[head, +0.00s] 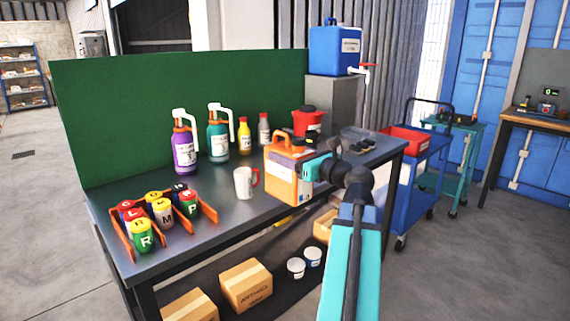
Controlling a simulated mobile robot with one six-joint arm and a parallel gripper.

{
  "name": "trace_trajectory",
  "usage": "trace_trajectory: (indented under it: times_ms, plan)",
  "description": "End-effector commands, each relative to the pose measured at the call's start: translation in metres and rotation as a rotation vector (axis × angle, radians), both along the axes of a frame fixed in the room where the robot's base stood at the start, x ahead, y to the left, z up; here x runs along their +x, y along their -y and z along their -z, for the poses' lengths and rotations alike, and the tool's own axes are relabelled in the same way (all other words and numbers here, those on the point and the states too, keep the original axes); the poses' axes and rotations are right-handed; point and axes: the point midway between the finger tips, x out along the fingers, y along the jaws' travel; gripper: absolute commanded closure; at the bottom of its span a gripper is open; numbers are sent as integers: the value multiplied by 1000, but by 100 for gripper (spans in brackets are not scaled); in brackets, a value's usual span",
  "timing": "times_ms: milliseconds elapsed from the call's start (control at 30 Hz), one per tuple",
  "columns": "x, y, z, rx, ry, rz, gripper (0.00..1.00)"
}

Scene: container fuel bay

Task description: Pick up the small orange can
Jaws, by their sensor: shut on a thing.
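The small orange can (280,176) has a handle on top and a pale label, and shows near the front edge of the dark workbench (222,226). My gripper (308,160) is at the can's upper right side and shut on it. The arm and gripper body cover part of the can's right side, and the fingertips are hard to make out. I cannot tell whether the can's base touches the bench top.
A white mug (243,183) stands just left of the can. Pump bottles (184,150), small bottles (244,138) and a red container (308,121) stand behind. An orange rack (124,236) holds several lettered cans at left. A blue cart (424,185) stands to the right.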

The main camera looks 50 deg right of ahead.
Motion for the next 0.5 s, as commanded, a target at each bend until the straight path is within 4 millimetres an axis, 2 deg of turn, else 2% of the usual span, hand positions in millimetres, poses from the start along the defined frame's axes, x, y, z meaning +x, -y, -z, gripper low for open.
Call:
trace_trajectory:
  times_ms: [500]
  plan:
    - [-7,-7,1,0,1,6,93]
